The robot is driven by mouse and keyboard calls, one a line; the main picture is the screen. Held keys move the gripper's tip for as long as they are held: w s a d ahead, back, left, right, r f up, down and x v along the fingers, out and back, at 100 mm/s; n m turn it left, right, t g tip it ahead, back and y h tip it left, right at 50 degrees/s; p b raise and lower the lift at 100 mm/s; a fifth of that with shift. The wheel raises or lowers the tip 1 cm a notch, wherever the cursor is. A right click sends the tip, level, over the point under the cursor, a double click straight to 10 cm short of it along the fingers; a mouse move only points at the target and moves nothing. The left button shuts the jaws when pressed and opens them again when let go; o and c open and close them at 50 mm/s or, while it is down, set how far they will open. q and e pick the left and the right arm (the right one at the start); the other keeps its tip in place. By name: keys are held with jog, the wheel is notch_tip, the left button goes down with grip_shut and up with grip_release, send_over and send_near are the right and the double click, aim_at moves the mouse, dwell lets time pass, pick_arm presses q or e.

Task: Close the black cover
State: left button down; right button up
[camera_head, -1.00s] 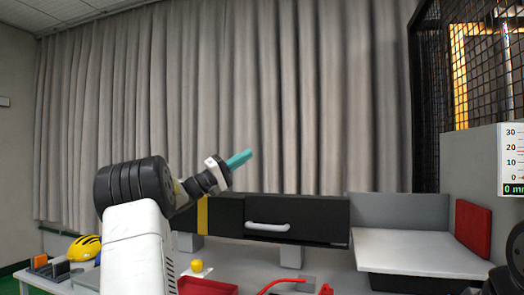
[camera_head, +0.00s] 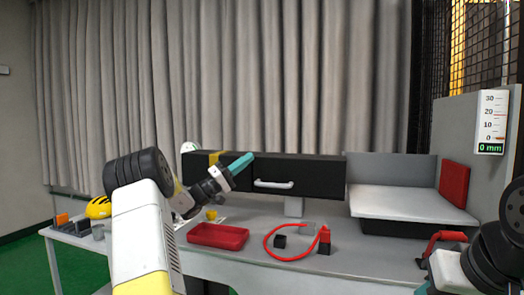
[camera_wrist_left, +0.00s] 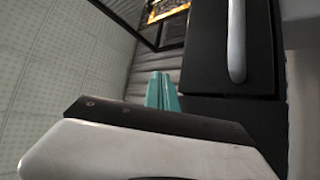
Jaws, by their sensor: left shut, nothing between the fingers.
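The black cover (camera_head: 318,172) is a long dark box-like bar with a white handle (camera_head: 273,184) on its front and a yellow band (camera_head: 214,158) near its left end. It lies level above the table at the back. My left gripper (camera_head: 241,162), with teal fingers, is shut and empty. It overlaps the cover's upper left part in the head view; I cannot tell whether it touches. In the left wrist view the fingers (camera_wrist_left: 162,90) point past the cover's edge, with the handle (camera_wrist_left: 237,40) to their right. My right gripper (camera_head: 423,289) is mostly cut off at the bottom right.
A grey-topped bench (camera_head: 410,203) with a red pad (camera_head: 454,184) and a scale panel (camera_head: 492,121) stand right.

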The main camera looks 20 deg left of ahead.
pick_arm(q)
jog(key=shift+f, duration=1.15)
jog(key=shift+w, duration=0.1)
